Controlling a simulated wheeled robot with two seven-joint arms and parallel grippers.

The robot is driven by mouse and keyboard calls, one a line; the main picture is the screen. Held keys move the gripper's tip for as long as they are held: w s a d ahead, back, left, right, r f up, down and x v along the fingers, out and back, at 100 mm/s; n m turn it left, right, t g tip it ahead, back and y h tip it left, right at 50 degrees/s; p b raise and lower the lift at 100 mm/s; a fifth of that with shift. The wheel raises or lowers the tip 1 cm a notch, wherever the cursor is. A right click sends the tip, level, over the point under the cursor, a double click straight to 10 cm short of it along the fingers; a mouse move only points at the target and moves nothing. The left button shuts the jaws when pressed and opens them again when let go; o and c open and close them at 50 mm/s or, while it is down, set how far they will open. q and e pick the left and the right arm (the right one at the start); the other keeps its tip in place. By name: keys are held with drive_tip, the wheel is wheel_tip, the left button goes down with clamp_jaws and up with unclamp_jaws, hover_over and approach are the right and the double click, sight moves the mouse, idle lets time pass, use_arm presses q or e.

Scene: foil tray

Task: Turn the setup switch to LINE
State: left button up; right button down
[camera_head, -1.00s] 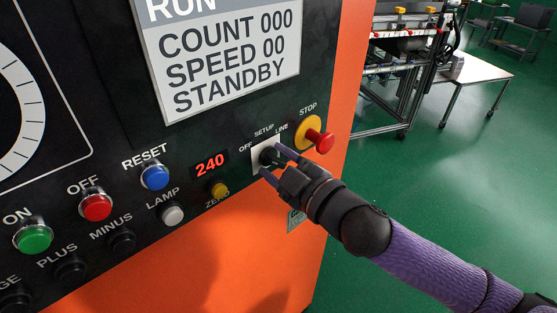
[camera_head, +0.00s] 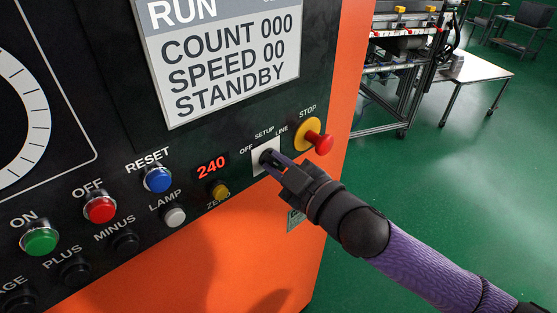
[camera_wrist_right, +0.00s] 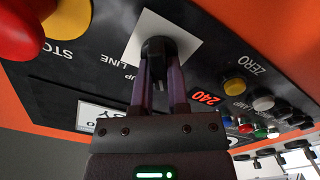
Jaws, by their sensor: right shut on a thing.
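The setup switch (camera_head: 267,156) is a black knob on a white square plate (camera_head: 258,167), with OFF, SETUP and LINE lettered around it. My right gripper (camera_head: 276,162) reaches it from the lower right and is shut on the knob. In the right wrist view the knob (camera_wrist_right: 158,48) sits between the two fingers (camera_wrist_right: 158,80), with the white plate behind it. The fingers partly hide the knob, so I cannot tell which label it points to. My left gripper is not in view.
The red STOP button (camera_head: 321,142) on its yellow base stands close to the right of the switch. The yellow ZERO button (camera_head: 219,191) and the 240 display (camera_head: 211,167) lie to the left. Green floor is open at right, with a table (camera_head: 478,70) farther back.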

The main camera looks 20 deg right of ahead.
drive_tip(key=m+p, duration=0.3)
drive_tip(key=m, duration=0.1)
drive_tip(key=shift+r, duration=0.15)
drive_tip(key=m+p, duration=0.3)
drive_tip(key=m, duration=0.2)
drive_tip(key=shift+d, duration=0.15)
drive_tip(key=m+p, duration=0.2)
drive_tip(key=m, duration=0.1)
drive_tip(key=shift+w+m, duration=0.1)
drive_tip(key=shift+m, duration=0.2)
drive_tip(key=shift+d+m+p, duration=0.1)
drive_tip(key=shift+m+p, duration=0.5)
drive_tip(key=shift+m, duration=1.2)
drive_tip(key=shift+f, duration=0.2)
drive_tip(key=c, duration=0.6)
unclamp_jaws()
